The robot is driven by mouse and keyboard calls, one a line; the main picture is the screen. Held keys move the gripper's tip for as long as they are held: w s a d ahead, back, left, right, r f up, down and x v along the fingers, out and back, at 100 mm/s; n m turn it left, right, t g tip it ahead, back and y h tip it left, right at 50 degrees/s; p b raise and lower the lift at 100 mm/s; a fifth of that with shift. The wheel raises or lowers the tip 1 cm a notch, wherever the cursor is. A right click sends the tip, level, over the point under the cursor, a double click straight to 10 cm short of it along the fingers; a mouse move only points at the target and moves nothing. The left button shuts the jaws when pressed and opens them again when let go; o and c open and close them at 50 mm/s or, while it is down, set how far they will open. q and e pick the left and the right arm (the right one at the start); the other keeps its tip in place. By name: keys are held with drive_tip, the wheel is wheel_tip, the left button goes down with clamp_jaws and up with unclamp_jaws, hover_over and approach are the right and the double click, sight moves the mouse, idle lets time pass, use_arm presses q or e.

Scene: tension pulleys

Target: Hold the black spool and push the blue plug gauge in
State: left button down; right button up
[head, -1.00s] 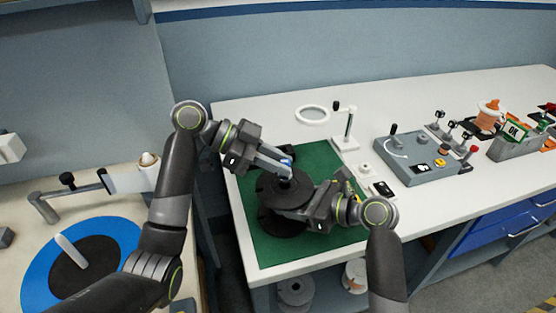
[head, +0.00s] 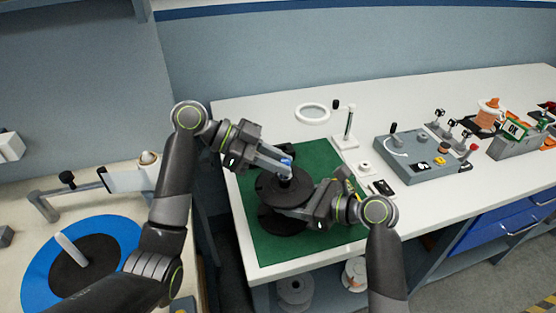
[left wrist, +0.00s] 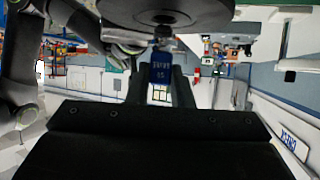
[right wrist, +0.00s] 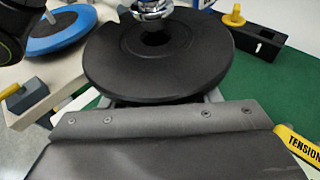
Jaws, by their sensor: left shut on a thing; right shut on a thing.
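The black spool (head: 272,183) stands upright on the green mat (head: 250,245). My right gripper (head: 304,212) is shut on it from the right, between its flanges; the right wrist view shows the upper flange (right wrist: 110,65) and a dark centre hole (right wrist: 156,38). My left gripper (head: 284,167) is shut on the blue plug gauge (head: 286,162) over the spool's centre. The left wrist view shows the gauge's blue handle (left wrist: 161,68) between the fingers. A shiny metal part (right wrist: 151,9) shows by the hole; I cannot tell how its tip sits to the hole.
A ring magnifier (head: 312,112) on a stand is behind the mat. A grey control box (head: 415,150) stands to the right. A black block with a yellow pin (right wrist: 255,40) and a yellow TENSION tool (right wrist: 298,148) lie near the spool. A blue-and-black disc (head: 80,265) is at left.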

use_arm(q)
drive_tip(key=shift+f, duration=0.15)
drive_tip(key=shift+f, duration=0.95)
drive_tip(key=shift+f, duration=0.1)
drive_tip(key=c, duration=1.2)
unclamp_jaws()
drive_tip(key=v, duration=1.2)
